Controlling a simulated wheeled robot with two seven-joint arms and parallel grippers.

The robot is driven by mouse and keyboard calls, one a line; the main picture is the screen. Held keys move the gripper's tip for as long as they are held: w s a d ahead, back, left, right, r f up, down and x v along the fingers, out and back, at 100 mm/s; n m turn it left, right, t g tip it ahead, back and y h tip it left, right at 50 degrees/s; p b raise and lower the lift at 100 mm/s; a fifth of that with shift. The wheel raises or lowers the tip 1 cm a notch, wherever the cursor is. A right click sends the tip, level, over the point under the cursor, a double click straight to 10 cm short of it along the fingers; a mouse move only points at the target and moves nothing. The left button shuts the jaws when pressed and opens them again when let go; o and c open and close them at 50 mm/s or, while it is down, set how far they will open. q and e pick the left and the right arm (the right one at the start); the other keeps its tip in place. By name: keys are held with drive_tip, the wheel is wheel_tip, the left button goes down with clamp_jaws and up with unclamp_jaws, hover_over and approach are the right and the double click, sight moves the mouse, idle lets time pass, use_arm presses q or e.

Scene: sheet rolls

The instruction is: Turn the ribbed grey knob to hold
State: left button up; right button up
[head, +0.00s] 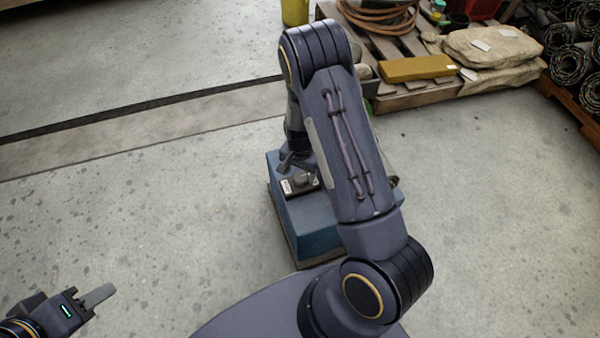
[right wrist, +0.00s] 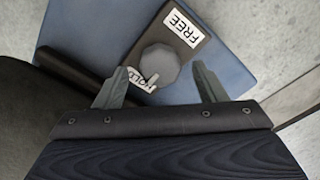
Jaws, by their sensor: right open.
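The grey knob (right wrist: 160,66) sits on a dark plate (right wrist: 206,50) on top of the blue box (right wrist: 235,76). It also shows small in the head view (head: 301,179), partly behind my right arm. A white FREE label (right wrist: 181,26) lies on one side and a HOLD label (right wrist: 136,78), partly covered, on the other. A white mark on the knob points towards the HOLD end. My right gripper (right wrist: 162,84) is open, its fingers apart on either side of the knob's near side, apparently not touching it. My left gripper (head: 97,295) is far from the box; its jaw gap is unclear.
A wooden pallet (head: 420,98) with sacks (head: 492,46), a yellow block (head: 418,68) and a coiled hose (head: 375,15) stands behind the box. Dark rolls (head: 570,65) lie at the far right. The concrete floor left of the box is clear.

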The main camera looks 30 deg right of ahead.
sight(300, 176)
wheel_tip(300, 176, up, 6)
drive_tip(key=shift+r+p, duration=0.15)
drive_tip(key=shift+p, duration=0.8)
drive_tip(key=shift+r, duration=0.1)
drive_tip(key=s+a+r+n+t+y, duration=0.2)
drive_tip(key=s+r, duration=0.2)
drive_tip(key=r, duration=0.6)
drive_tip(key=s+a+r+n+t+y, duration=0.1)
drive_tip(key=s+a+r+n+y, duration=0.3)
drive_tip(key=r, duration=0.7)
drive_tip(key=s+a+r+n+t+h, duration=0.1)
drive_tip(key=s+r+n, duration=0.15)
drive_tip(key=s, duration=0.45)
drive_tip(key=s+a+r+n+t+h, duration=0.1)
drive_tip(key=s+r+t, duration=0.1)
drive_tip(key=s+r, duration=0.35)
wheel_tip(300, 176, up, 25)
drive_tip(key=s+p, duration=0.1)
drive_tip(key=p, duration=2.5)
drive_tip(key=shift+s+d+f+p, duration=0.15)
drive_tip(key=shift+s+d+p, duration=0.1)
drive_tip(key=shift+s+p, duration=0.15)
